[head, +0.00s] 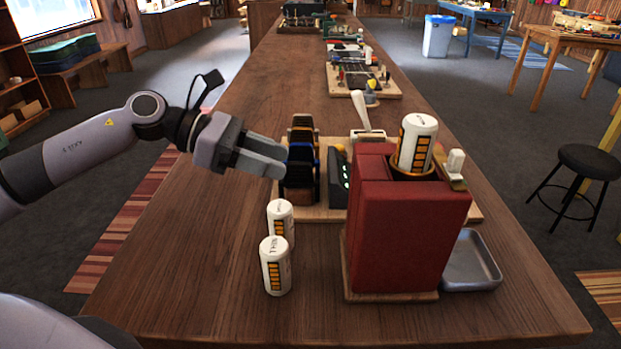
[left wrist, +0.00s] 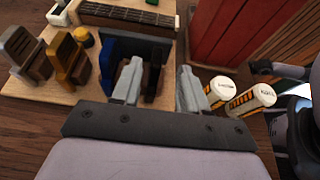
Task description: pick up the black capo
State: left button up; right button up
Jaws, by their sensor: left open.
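Several capos stand in a row on a wooden board at the middle of the counter. The black capo (head: 298,184) appears to be the nearest in the row, in front of a blue one (head: 305,152). My left gripper (head: 280,160) is open and just left of the near end of the row. In the left wrist view a dark capo (left wrist: 154,82) shows beyond and between the fingertips (left wrist: 160,68), beside the blue one (left wrist: 112,52). I cannot tell whether the fingers touch it. My right gripper is not in view.
A tall red box (head: 405,235) stands right of the capos, with a white canister (head: 417,140) in its top. Two white canisters (head: 279,222) (head: 275,268) stand at the near side. A grey metal tray (head: 470,262) lies at right. The counter's left side is clear.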

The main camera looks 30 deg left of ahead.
aim_at(309, 181)
pick_arm(q)
jog(key=p+x, duration=0.2)
jog(key=x, duration=0.3)
jog(key=shift+w+d+f, duration=0.1)
jog(key=shift+w+d, duration=0.1)
jog(key=shift+w, duration=0.15)
jog(key=shift+w+d+f+p, duration=0.2)
jog(key=shift+d+f+p, duration=0.15)
jog(key=shift+d, duration=0.1)
grip_shut()
